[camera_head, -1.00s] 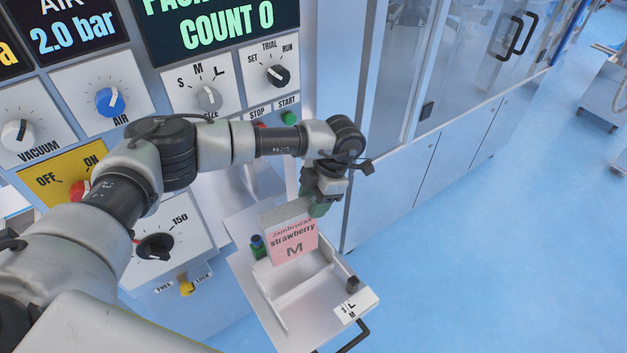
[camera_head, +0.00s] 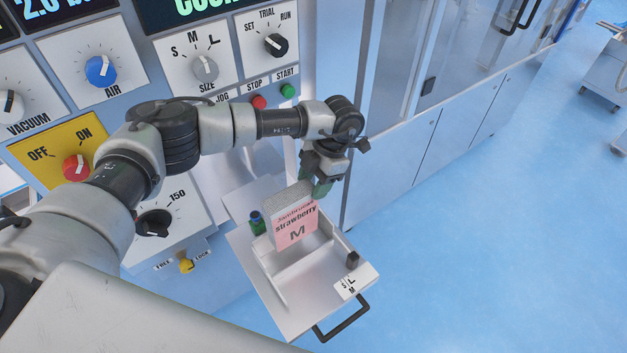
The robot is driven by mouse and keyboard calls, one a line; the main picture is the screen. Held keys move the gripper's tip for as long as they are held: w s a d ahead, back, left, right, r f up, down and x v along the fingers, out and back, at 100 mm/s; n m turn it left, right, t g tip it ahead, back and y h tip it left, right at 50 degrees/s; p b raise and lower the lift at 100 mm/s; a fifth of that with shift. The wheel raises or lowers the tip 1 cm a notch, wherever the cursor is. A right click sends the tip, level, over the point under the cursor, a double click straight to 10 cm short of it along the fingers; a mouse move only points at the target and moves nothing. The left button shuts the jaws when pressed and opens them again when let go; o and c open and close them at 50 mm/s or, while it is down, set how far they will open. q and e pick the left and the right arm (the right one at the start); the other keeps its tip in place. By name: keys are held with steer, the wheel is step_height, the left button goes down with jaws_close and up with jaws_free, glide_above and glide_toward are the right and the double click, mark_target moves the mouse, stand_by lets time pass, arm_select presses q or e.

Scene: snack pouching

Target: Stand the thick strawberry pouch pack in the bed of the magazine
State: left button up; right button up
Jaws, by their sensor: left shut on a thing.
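The strawberry pouch pack (camera_head: 296,226) is a thick pink-fronted block with grey sides, marked "strawberry" and "M". It stands upright at the back part of the magazine (camera_head: 290,318), a white pull-out tray with a recessed bed. My left gripper (camera_head: 320,186) is shut on the pack's upper right edge, with its greenish fingertips at the top. Whether the pack's bottom touches the bed floor I cannot tell. My right gripper is not in view.
A green and blue knob (camera_head: 257,223) stands on the tray's left rim, and a dark knob (camera_head: 352,259) on its right rim beside the S-L-M label. A black handle (camera_head: 342,320) is at the front. The control panel (camera_head: 205,68) rises behind; blue floor lies free at right.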

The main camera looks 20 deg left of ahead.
arm_select(q)
step_height(320, 180, down, 9)
steer(key=b, duration=0.7)
steer(key=shift+f, duration=0.15)
steer(key=shift+f+b, duration=0.2)
steer(key=shift+b, duration=0.35)
steer(key=o, duration=1.2)
steer(key=shift+c, duration=0.2)
